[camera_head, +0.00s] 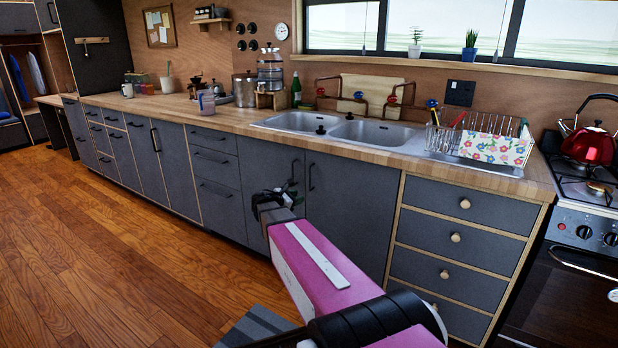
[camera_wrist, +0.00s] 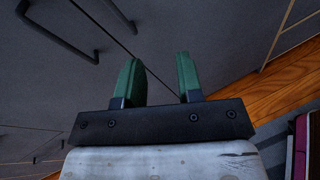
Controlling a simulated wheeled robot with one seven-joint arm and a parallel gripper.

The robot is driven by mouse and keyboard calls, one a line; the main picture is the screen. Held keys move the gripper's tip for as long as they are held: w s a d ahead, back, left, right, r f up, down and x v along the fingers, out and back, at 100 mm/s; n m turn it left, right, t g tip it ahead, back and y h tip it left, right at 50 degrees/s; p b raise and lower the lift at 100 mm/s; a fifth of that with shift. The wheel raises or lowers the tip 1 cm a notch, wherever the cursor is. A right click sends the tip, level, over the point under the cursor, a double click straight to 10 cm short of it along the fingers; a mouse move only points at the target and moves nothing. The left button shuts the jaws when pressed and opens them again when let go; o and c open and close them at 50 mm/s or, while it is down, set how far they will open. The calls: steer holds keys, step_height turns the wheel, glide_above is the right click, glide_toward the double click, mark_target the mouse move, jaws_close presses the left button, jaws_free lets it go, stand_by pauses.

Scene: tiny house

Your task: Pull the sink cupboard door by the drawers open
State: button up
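Two dark grey doors stand under the sink, both shut. The left door (camera_head: 262,165) has a black bar handle (camera_head: 294,172), partly hidden by my gripper. The right door (camera_head: 350,205), beside the wooden-knob drawers (camera_head: 455,238), has its own bar handle (camera_head: 311,177). My gripper (camera_head: 284,190) is in front of the left door, close to the handles. In the wrist view my gripper (camera_wrist: 158,75) has its green fingers apart, with nothing between them. One bar handle (camera_wrist: 68,38) lies to the upper left of the fingers, and part of the other (camera_wrist: 118,14) shows at the top edge.
Bar-handled drawers (camera_head: 215,170) stand left of the sink doors. A stove (camera_head: 570,270) with a red kettle (camera_head: 590,143) is at far right. The sink (camera_head: 375,133) and a dish rack (camera_head: 475,145) are above. The wooden floor (camera_head: 120,250) is clear on the left.

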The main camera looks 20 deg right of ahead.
steer(key=w+r+n+t+h, duration=0.2)
steer(key=w+r+n, duration=0.2)
steer(key=w, duration=0.1)
glide_above(310, 190)
steer(key=shift+w, duration=0.25)
jaws_close()
